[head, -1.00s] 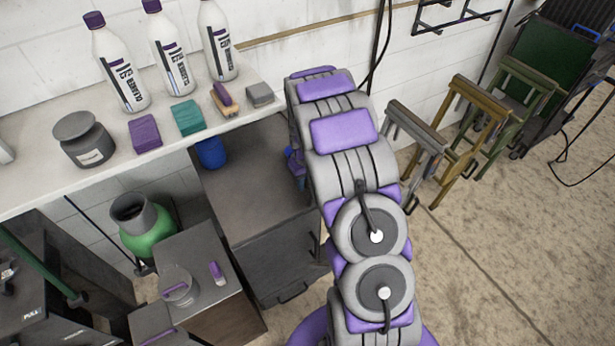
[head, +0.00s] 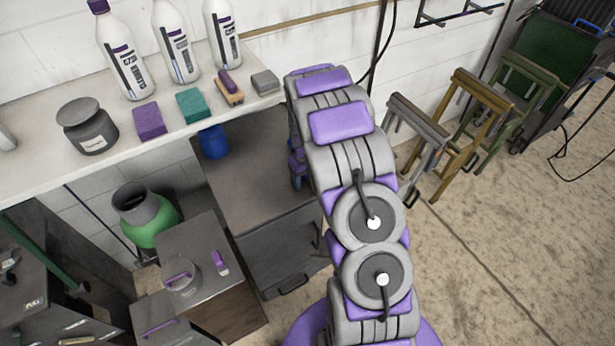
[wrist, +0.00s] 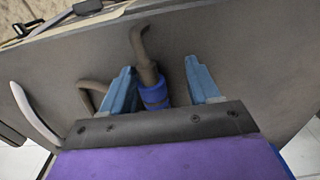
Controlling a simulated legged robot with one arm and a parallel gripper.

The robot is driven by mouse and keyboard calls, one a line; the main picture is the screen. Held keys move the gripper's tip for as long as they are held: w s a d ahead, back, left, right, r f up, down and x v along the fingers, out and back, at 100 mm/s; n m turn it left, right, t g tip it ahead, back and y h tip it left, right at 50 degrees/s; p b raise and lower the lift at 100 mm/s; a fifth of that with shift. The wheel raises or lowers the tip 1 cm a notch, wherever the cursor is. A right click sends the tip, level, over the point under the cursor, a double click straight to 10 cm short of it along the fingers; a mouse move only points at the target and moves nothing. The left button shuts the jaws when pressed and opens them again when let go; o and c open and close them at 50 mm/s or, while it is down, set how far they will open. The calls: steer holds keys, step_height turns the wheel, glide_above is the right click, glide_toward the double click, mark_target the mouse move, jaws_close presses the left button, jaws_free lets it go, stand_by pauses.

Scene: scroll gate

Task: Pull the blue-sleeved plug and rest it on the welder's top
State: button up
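In the wrist view the blue-sleeved plug (wrist: 154,94) has a bright blue band and a dark, bent cable at its upper end. My gripper (wrist: 160,66) is open, with one light-blue finger on each side of the plug. The plug lies nearer the left finger; I cannot tell if they touch. Behind it is a flat grey panel (wrist: 235,45). In the head view a dark grey boxy cabinet (head: 250,175), perhaps the welder, stands below the shelf. My arm hides its right side and most of my gripper (head: 297,168). The plug is not clear there.
A white shelf (head: 45,172) holds bottles, a jar and small blocks above the cabinet. A blue container (head: 213,142) stands at the cabinet's back. A green cylinder (head: 150,222) and a smaller box (head: 190,250) are at left. Folding stands (head: 460,115) are at right; floor there is open.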

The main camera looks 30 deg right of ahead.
steer(key=shift+d, duration=0.35)
steer(key=shift+d+r, duration=0.1)
steer(key=shift+r, duration=0.05)
step_height(320, 180, up, 17)
steer(key=p, duration=0.2)
steer(key=shift+a, duration=0.35)
